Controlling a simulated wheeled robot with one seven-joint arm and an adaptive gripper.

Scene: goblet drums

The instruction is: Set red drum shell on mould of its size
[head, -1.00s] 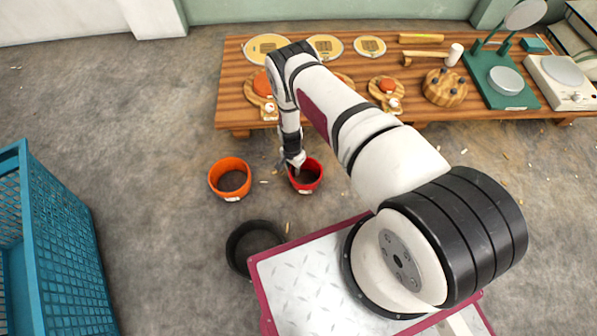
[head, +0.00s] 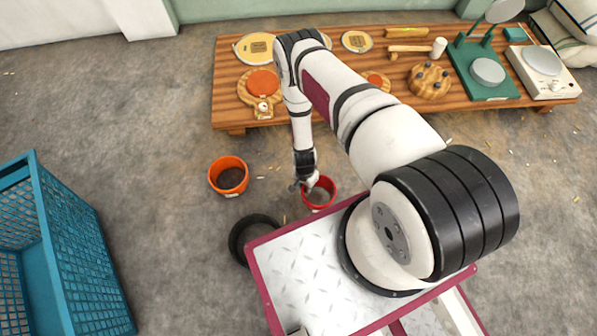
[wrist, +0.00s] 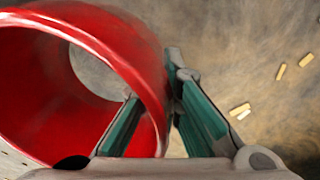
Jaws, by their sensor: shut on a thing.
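The red drum shell (head: 329,204) is a short open tube, in front of the bench and close to my base. In the wrist view the shell (wrist: 130,45) fills the left side, tilted, with floor showing through its far opening. My gripper (head: 306,187) is shut on the shell's wall, with one finger inside and one outside; the fingers (wrist: 163,105) show in the wrist view. The shell appears to be off the floor. On the bench are round wooden boards with orange discs, a larger one (head: 246,92) at left and another (head: 386,86) partly behind my arm. Which mould matches is unclear.
An orange shell (head: 214,177) stands on the floor to the left, and a black one (head: 236,246) beside my base. A blue crate (head: 75,255) is at far left. The wooden bench (head: 225,117) also holds skins, a mallet, a green stand and a scale.

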